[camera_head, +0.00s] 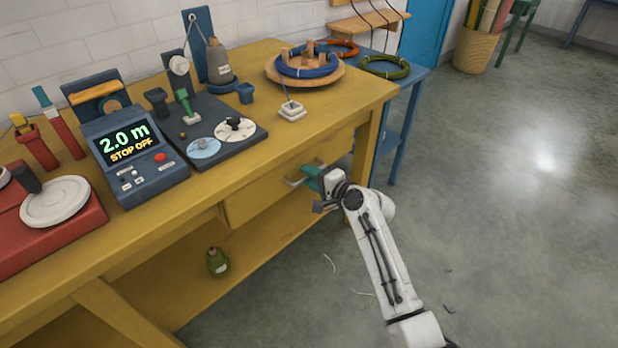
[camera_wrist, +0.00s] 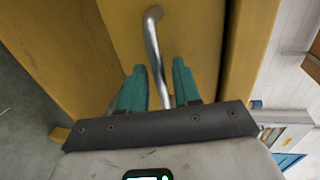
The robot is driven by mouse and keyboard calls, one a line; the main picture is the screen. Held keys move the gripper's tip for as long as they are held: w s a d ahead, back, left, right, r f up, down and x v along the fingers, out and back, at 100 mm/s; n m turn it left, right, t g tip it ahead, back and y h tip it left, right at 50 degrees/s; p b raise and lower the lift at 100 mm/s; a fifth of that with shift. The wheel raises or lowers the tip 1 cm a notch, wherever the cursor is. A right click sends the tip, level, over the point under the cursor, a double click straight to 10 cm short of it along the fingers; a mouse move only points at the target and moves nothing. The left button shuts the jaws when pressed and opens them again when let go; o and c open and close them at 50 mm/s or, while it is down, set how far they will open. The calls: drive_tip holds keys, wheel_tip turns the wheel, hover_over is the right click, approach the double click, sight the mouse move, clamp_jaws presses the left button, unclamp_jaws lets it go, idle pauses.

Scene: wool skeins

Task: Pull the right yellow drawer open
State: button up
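The right yellow drawer (camera_head: 262,199) is in the front of the yellow workbench, under its right half. Its metal bar handle (camera_head: 293,183) is partly hidden by my gripper (camera_head: 313,182) in the head view. In the wrist view the handle (camera_wrist: 153,45) runs between the two teal fingers of my gripper (camera_wrist: 158,85). The fingers stand on either side of the bar, with a visible gap. They look open around it, not clamped. The drawer front (camera_wrist: 110,30) fills much of the wrist view. I cannot tell whether the drawer is slightly out.
The yellow bench top (camera_head: 330,115) holds a blue display device (camera_head: 130,150), a dark winding plate (camera_head: 215,120) and a round wooden tray (camera_head: 335,75). A green bottle (camera_head: 217,262) stands on the lower shelf. A blue table (camera_head: 400,115) stands behind right. The floor at right is mostly clear.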

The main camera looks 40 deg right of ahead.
drive_tip(key=shift+w+f, duration=0.1)
drive_tip(key=shift+w, duration=0.25)
drive_tip(key=shift+c, duration=0.2)
clamp_jaws()
